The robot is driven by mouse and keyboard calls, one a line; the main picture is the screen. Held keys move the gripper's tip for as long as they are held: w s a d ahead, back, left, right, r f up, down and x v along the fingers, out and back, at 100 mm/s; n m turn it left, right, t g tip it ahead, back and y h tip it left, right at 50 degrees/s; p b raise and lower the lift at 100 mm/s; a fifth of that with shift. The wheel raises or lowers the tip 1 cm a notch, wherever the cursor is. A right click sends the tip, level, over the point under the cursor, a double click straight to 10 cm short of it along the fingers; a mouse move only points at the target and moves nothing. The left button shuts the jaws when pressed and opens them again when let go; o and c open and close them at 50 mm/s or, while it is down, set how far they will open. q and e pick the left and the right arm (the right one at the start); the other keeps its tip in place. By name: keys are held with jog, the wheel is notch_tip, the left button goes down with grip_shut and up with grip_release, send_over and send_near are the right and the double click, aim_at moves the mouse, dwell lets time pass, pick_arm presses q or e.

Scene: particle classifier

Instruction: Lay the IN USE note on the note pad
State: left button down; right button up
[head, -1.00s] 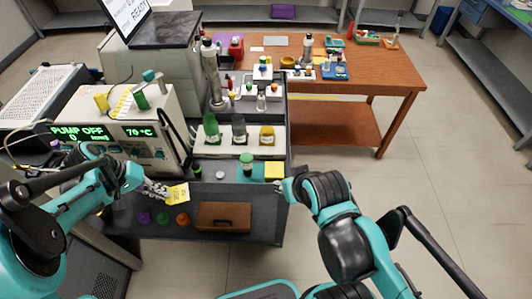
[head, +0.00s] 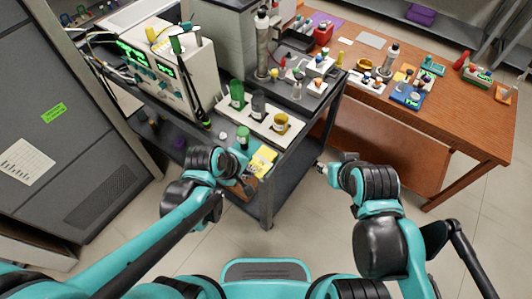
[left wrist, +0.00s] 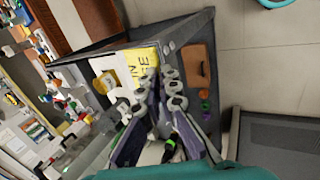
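The yellow IN USE note (left wrist: 142,62) shows at my left gripper's fingertips (left wrist: 160,88) in the left wrist view, its lettering partly covered by the fingers. The fingers appear closed on its edge. In the head view the note (head: 259,165) is over the front of the cart, beside the green-capped bottle, with my left gripper (head: 245,178) just below it. The note pad cannot be told apart from the note there; whether they touch is unclear. My right gripper (head: 322,168) is to the right of the cart, away from the note; its fingers are too small to read.
The green-capped bottle (head: 243,138) stands close to the note. A brown box (left wrist: 198,66) lies on the cart's lower level.

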pick_arm(q)
jog(key=b, duration=0.5)
send_near(265, 158)
jog(key=w+f, duration=0.1)
jog(key=shift+n, duration=0.4)
notch_tip(265, 158, down, 4)
jog(key=shift+d+f+b, duration=0.15)
jog(key=shift+f+b, duration=0.05)
jog(key=shift+b, duration=0.75)
jog(key=shift+w, duration=0.1)
jog(key=shift+r, duration=0.1)
jog(key=c, duration=2)
grip_release()
